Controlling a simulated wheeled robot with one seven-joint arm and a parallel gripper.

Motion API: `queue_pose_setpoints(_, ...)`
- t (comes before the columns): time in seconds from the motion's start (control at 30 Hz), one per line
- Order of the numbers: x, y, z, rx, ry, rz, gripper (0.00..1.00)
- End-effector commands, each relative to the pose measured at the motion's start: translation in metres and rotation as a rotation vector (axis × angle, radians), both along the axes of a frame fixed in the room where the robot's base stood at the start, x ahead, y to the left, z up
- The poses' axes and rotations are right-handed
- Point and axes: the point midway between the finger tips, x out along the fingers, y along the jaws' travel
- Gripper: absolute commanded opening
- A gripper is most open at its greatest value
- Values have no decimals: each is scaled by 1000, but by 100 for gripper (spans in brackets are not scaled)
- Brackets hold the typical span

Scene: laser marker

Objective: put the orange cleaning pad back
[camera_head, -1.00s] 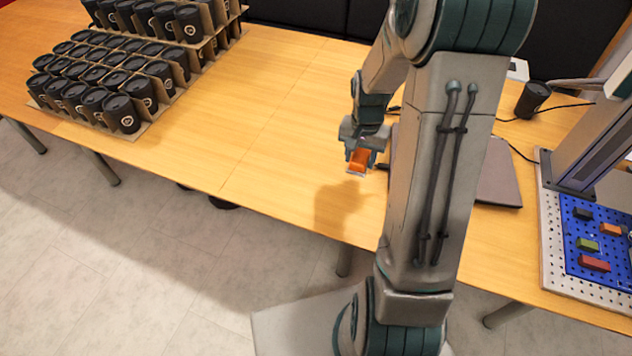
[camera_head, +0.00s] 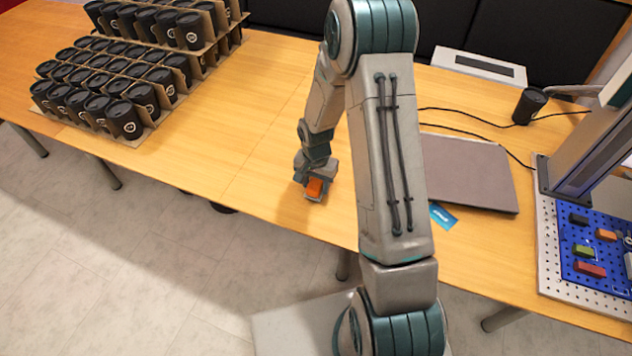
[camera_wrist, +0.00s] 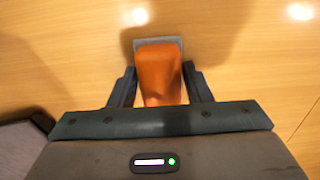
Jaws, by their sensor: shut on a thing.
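The orange cleaning pad (camera_head: 314,188) has an orange body and a grey edge strip. It also shows in the wrist view (camera_wrist: 158,68), lying between the two dark fingers. My gripper (camera_head: 312,184) is shut on it and is over the bare wood left of the laptop, near the table's front edge. In the wrist view my gripper (camera_wrist: 158,82) points at the wood. The pad's shadow lies close by; I cannot tell whether the pad touches the table.
A blue tray (camera_head: 575,238) with small coloured blocks sits on a pegboard at the right, by the laser stand (camera_head: 572,160). A closed laptop (camera_head: 475,175), a blue card (camera_head: 442,215), cables and a black cup (camera_head: 529,105) are nearby. Black cups in cardboard holders (camera_head: 140,140) fill the left.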

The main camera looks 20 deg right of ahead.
Motion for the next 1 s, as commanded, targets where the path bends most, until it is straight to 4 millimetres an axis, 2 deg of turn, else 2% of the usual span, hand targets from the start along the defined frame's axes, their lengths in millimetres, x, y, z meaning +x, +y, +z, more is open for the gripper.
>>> queue_pose_setpoints(0.43,0,0,-8,0,-1,0,23)
queue_pose_setpoints(0.47,0,0,-6,0,-1,0,53)
queue_pose_setpoints(0.5,0,0,-6,0,-1,0,64)
queue_pose_setpoints(0.53,0,0,-6,-1,-1,0,66)
queue_pose_setpoints(0.83,0,0,-4,-1,-1,0,66)
queue_pose_setpoints(1.0,1,0,7,-1,-4,0,66)
